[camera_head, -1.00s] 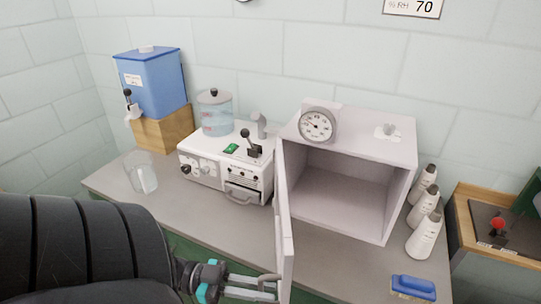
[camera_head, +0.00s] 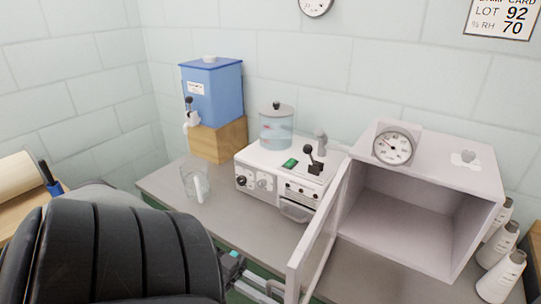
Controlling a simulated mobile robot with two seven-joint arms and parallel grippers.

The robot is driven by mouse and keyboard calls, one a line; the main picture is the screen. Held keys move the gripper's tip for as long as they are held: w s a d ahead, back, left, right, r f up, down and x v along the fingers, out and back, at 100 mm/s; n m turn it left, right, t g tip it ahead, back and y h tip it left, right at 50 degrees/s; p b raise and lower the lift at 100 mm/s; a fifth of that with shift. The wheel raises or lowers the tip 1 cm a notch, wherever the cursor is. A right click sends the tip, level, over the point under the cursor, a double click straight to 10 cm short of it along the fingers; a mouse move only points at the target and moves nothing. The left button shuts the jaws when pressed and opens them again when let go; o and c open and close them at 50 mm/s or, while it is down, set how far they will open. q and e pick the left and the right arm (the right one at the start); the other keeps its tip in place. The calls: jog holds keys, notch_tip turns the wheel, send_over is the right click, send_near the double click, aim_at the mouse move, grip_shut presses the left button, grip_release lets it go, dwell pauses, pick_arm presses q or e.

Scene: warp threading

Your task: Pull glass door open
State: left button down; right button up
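The glass door (camera_head: 318,240) belongs to the pale box-shaped cabinet (camera_head: 478,188) on the right of the counter. It stands swung open on the cabinet's left side, seen at a slant, with its free edge toward me. The cabinet's inside is bare. My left gripper (camera_head: 262,290) is at the bottom of the picture, by the lower free edge of the door. Its fingers are small and partly cut off, and I cannot tell whether they hold the door's handle. My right gripper is not in view.
A white machine (camera_head: 280,175) stands just left of the door. A glass beaker (camera_head: 195,182) and a blue dispenser (camera_head: 212,92) on a wooden block (camera_head: 218,140) are further left. White bottles (camera_head: 500,275) stand right of the cabinet. The counter's front left is bare.

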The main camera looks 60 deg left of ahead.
pick_arm(q)
jog(key=shift+f, duration=0.1)
jog(key=c, duration=0.9)
grip_release()
jog(key=shift+b+v, duration=3.35)
jog(key=shift+v, duration=4.25)
